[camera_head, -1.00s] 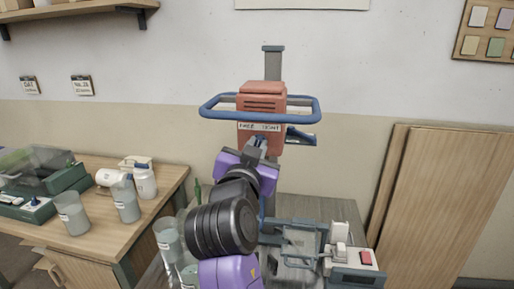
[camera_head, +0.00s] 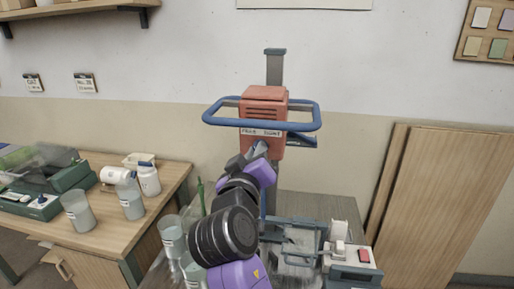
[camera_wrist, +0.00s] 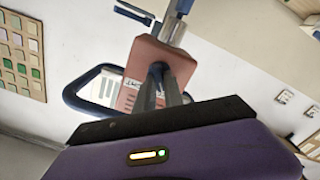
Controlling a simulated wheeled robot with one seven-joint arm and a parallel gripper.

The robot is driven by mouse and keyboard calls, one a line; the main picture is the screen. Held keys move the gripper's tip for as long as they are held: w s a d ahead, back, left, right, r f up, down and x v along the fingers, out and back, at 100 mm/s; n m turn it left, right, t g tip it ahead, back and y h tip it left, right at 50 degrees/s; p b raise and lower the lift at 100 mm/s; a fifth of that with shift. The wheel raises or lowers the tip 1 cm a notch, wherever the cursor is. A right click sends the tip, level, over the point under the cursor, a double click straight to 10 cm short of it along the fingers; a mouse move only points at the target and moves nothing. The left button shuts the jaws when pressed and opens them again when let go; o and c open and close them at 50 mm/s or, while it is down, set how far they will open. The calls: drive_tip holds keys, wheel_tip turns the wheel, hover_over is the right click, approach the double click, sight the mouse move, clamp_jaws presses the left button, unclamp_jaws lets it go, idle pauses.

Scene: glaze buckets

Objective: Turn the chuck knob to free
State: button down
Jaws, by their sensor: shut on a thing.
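The mixer head (camera_head: 264,110) is a red box on a grey column, with a blue loop handle (camera_head: 222,124) around it. A white label strip on its front seems to read FREE at left and TIGHT at right. My gripper (camera_head: 260,150) is at the front of the head, just below the label. In the wrist view, my gripper (camera_wrist: 158,72) has its fingers close together against the red head (camera_wrist: 178,58), shut on the chuck knob. The knob itself is hidden between the fingers, so its setting cannot be read.
A bench below the head holds a grey clamp frame and a white box with a red switch (camera_head: 365,255). Clear buckets (camera_head: 172,236) stand left of my arm. A wooden table (camera_head: 100,222) with jars is at left. Boards (camera_head: 440,200) lean on the right wall.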

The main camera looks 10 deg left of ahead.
drive_tip(key=shift+n+p, duration=0.3)
drive_tip(key=shift+n, duration=0.5)
drive_tip(key=shift+f, duration=0.1)
drive_tip(key=c, duration=1.4)
unclamp_jaws()
drive_tip(key=shift+c, duration=0.2)
drive_tip(key=s+b, duration=0.2)
drive_tip(key=s, duration=0.6)
drive_tip(key=shift+a, duration=0.2)
